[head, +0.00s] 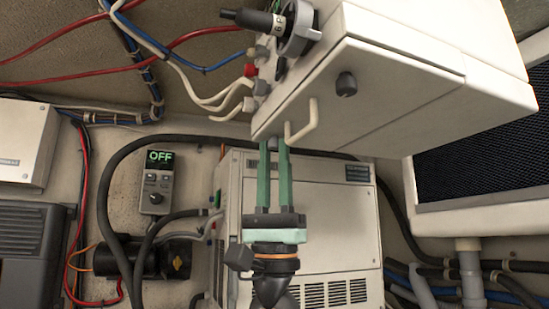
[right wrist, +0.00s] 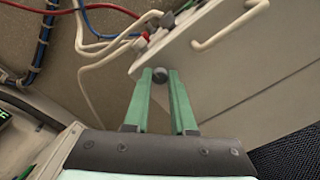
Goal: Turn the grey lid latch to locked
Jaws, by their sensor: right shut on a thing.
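The white box (head: 390,95) hangs at the upper right with its lid face towards me. I cannot tell which way the latch is turned. My left gripper is not in view.
A cream handle (head: 303,121) and a dark grey knob (head: 346,84) stick out of the box face close by. Pale cables (head: 215,100) run in at its left. A white vented unit (head: 330,215) stands behind my gripper. A display (head: 159,157) reads OFF.

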